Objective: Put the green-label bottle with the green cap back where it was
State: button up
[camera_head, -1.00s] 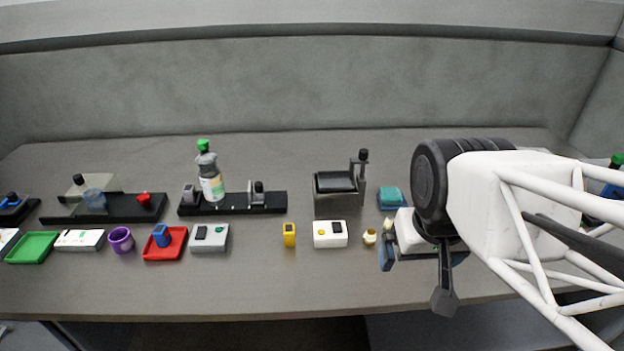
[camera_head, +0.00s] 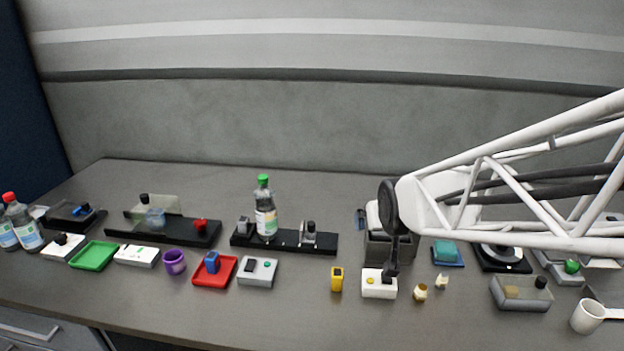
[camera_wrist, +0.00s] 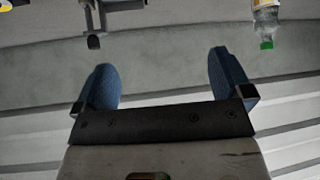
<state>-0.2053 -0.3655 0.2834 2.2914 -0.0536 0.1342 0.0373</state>
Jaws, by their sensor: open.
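The green-cap bottle (camera_head: 265,222) stands upright at the left part of a black rail base (camera_head: 290,239), between small fittings. Its label shows white, green and some orange. In the wrist view the bottle (camera_wrist: 265,14) appears upside down at the top right edge, partly cut off, with its green cap (camera_wrist: 267,44) toward the middle. My gripper (camera_wrist: 160,57) is open and empty, its two blue fingers wide apart. It is clear of the bottle, to its right in the head view, where my wrist and arm mostly hide it.
A dark box-like stand (camera_head: 388,250) is beneath my wrist. A white button box (camera_head: 379,284), yellow block (camera_head: 337,279), grey button box (camera_head: 258,271) and red tray (camera_head: 214,272) line the front. A red-capped bottle (camera_head: 23,227) stands far left. Bare table lies behind the rail.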

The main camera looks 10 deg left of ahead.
jog(key=w+a+f+n+t+y, duration=0.2)
jog(key=w+a+f+t+y, duration=0.1)
jog(key=w+a, duration=0.9)
jog(key=n+t+y, duration=0.2)
jog(key=t+y, duration=0.1)
jog(key=y, duration=0.2)
send_near(264, 193)
jog(key=w, duration=0.1)
jog(key=w+a+f, duration=0.1)
jog(key=w+a, duration=0.1)
jog(key=w, duration=0.1)
jog(key=shift+a+f, duration=0.1)
jog(key=shift+f, duration=0.25)
jog(key=shift+x, duration=1.3)
jog(key=shift+x, duration=2.55)
jog(key=shift+c, duration=0.3)
